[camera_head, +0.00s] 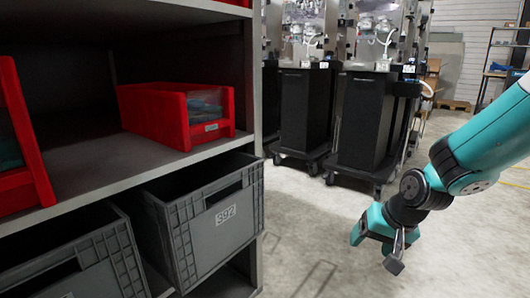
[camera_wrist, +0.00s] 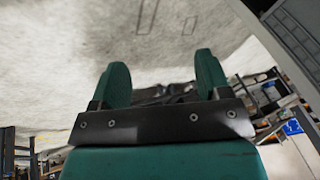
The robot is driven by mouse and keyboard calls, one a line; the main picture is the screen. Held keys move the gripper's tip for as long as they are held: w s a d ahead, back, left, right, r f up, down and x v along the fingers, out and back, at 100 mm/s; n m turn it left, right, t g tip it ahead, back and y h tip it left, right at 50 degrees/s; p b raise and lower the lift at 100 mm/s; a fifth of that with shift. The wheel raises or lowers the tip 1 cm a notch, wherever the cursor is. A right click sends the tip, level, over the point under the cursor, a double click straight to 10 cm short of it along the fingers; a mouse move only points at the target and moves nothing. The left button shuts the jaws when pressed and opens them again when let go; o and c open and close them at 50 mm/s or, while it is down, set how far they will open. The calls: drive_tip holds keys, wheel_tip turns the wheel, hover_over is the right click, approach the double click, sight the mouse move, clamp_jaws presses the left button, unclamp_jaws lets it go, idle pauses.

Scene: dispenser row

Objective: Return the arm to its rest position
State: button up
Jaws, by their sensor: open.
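My gripper (camera_head: 372,228) hangs at the end of my teal arm at the right of the head view, low and to the right of the shelf, over open floor. In the wrist view my gripper (camera_wrist: 162,82) shows two teal fingers standing well apart with nothing between them. It touches nothing that I can see.
A shelf (camera_head: 110,165) at the left holds a red bin (camera_head: 155,112) and another at the edge. Black dispenser carts (camera_head: 372,120) stand behind. The concrete floor (camera_head: 320,235) between is clear.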

drive_tip(key=s+d+r+n+g+h, duration=0.1)
drive_tip(key=s+d+r, duration=0.15)
drive_tip(key=s, duration=0.45)
drive_tip(key=s+d+r+n+h, duration=0.1)
drive_tip(key=s+d+r+n, duration=0.15)
drive_tip(key=s, duration=0.55)
drive_tip(key=s+a+r+n+g+y+p, duration=0.3)
drive_tip(key=s+a+r+n+p, duration=0.2)
drive_tip(key=s+a+r, duration=0.5)
drive_tip(key=a+r+p, duration=0.3)
drive_tip(key=r+p, duration=3.4)
drive_tip(key=r, duration=0.2)
drive_tip(key=shift+a+n+y+p, duration=0.15)
drive_tip(key=shift+n+y+p, duration=0.15)
drive_tip(key=shift+n, duration=0.15)
